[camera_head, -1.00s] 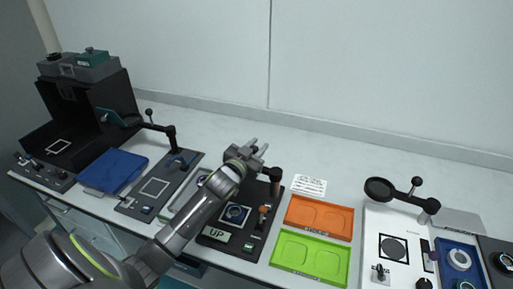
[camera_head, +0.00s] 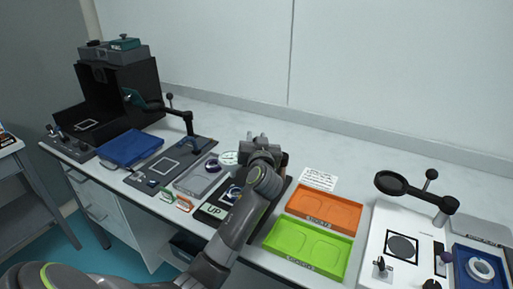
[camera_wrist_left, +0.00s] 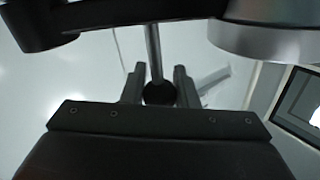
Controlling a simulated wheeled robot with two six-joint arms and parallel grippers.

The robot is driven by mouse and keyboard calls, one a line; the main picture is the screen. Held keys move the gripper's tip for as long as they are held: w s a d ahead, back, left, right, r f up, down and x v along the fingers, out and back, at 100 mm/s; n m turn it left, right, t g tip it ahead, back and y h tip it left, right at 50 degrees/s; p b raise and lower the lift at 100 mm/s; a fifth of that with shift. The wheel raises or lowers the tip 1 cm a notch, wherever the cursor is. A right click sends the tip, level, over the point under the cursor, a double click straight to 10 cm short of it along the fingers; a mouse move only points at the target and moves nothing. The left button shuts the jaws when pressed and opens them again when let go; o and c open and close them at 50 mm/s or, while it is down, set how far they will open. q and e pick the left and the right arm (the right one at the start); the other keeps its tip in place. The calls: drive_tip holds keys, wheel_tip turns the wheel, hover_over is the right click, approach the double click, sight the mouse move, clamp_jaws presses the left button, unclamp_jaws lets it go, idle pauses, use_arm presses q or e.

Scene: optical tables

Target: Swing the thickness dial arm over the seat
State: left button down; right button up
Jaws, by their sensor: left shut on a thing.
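My left gripper (camera_head: 262,146) is over the back of the dark station with the "UP" sign (camera_head: 214,210). In the left wrist view its two fingers (camera_wrist_left: 159,88) are shut on a black ball knob (camera_wrist_left: 160,94) at a rod's end. A dark bar (camera_wrist_left: 45,27) and a round metal-rimmed body (camera_wrist_left: 262,35), seemingly parts of the dial arm, show there close to the camera. A round white dial (camera_head: 228,158) shows just left of the gripper in the head view. The blue ring of the seat (camera_head: 233,193) is partly hidden by my arm. My right gripper is out of view.
An orange tray (camera_head: 324,210) and a green tray (camera_head: 306,249) lie right of the station. A grey tray (camera_head: 196,181) and a blue pad (camera_head: 130,148) lie left. A magnifier on an arm (camera_head: 392,183) stands at the right. The table behind is clear.

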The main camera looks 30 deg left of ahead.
use_arm(q)
drive_tip(key=shift+s+d+f+n+g+y+b, duration=0.2)
drive_tip(key=shift+n+g+y+b, duration=0.2)
drive_tip(key=shift+y, duration=0.1)
drive_tip(key=shift+s+d+r+n+g+y+b, duration=0.15)
drive_tip(key=shift+s+n+g+y+b, duration=0.1)
drive_tip(key=shift+n+g+y+b, duration=0.2)
drive_tip(key=shift+s+d+f+n+g+y+b, duration=0.1)
drive_tip(key=shift+s+d+n+g+y+b, duration=0.1)
drive_tip(key=shift+n+g+y+b, duration=0.2)
drive_tip(key=shift+s+r+n+g+y+b, duration=0.2)
drive_tip(key=shift+n+g+y+b, duration=0.15)
drive_tip(key=shift+g+y+b, duration=0.15)
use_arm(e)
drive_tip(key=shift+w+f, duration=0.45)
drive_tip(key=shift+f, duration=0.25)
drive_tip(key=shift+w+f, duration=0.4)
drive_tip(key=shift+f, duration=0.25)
use_arm(q)
drive_tip(key=c, duration=1.1)
unclamp_jaws()
drive_tip(key=shift+d, duration=0.1)
drive_tip(key=shift+c, duration=0.2)
